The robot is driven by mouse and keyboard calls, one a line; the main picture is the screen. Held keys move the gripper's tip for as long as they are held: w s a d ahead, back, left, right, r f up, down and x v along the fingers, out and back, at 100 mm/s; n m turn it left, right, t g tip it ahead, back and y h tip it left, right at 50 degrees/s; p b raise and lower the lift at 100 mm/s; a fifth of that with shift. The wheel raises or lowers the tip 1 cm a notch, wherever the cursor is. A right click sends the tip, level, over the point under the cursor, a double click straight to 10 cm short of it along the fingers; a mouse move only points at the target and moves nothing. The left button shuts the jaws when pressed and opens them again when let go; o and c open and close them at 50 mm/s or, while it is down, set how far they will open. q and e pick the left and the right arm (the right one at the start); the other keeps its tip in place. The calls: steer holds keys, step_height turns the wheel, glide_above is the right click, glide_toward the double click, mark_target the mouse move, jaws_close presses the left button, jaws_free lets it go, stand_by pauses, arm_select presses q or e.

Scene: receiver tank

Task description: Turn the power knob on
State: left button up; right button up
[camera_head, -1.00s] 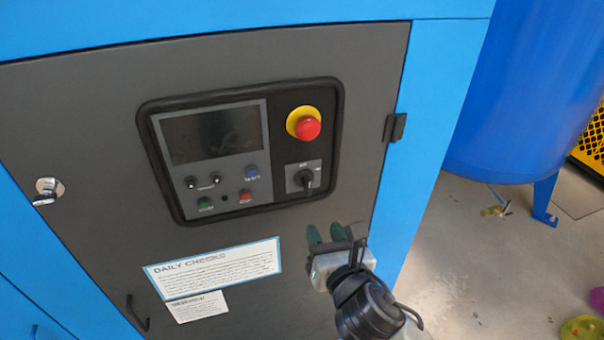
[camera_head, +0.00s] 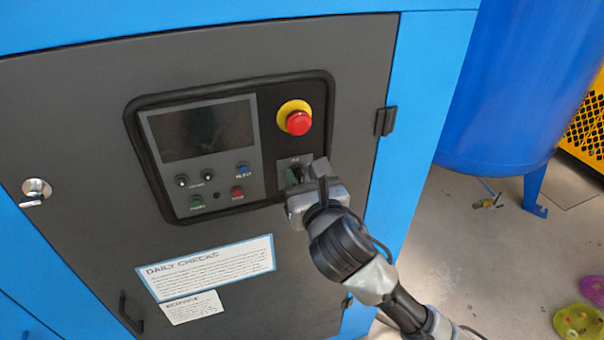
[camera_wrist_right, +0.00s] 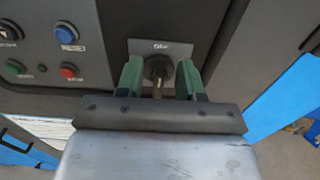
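The power knob (camera_wrist_right: 158,68) is a dark rotary switch on a grey plate (camera_wrist_right: 190,47) in the control panel. In the right wrist view it sits between the two green fingertips of my right gripper (camera_wrist_right: 160,78). The fingers stand apart on either side of the knob, with a gap showing at each side. In the head view my right gripper (camera_head: 305,177) is at the panel below the red emergency button and hides most of the knob. My left gripper is not in view.
The red emergency button (camera_head: 298,122) on its yellow ring sits just above my right gripper. The screen (camera_head: 207,131) and several small buttons are to its left. A door hinge (camera_head: 386,121) and a blue tank (camera_head: 515,90) are to the right.

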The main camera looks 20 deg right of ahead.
steer(key=shift+w, duration=0.3)
jaws_close()
